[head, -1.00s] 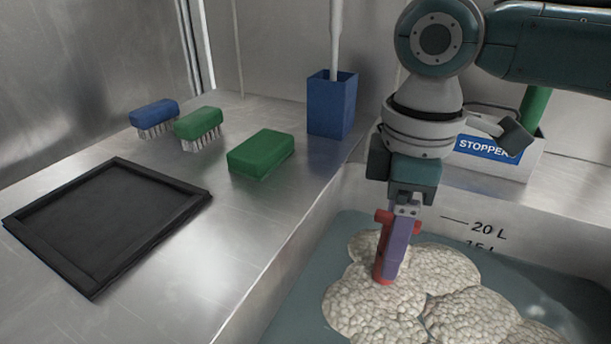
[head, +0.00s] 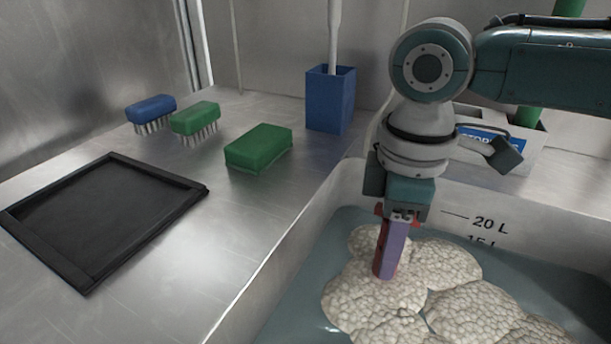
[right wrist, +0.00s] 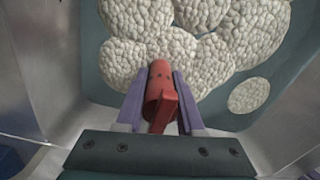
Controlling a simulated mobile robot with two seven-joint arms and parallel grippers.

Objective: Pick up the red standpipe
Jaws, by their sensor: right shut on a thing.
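The red standpipe (head: 380,250) stands roughly upright among the foam in the sink. In the head view it is mostly hidden behind the purple fingers of my right gripper (head: 390,268). In the right wrist view the standpipe (right wrist: 158,92) sits between the two purple fingers of the right gripper (right wrist: 158,105), with its red crossbar towards the palm. The right gripper is shut on it, pointing down. The standpipe's lower end is hidden by foam. My left gripper is not in view.
Pale foam (head: 450,262) floats on the grey-green sink water (head: 300,285). On the steel counter are a black tray (head: 190,192), a green block (head: 258,148), green (head: 195,118) and blue (head: 151,109) brushes and a blue holder (head: 330,100). A stopper box (head: 525,150) stands behind my right arm.

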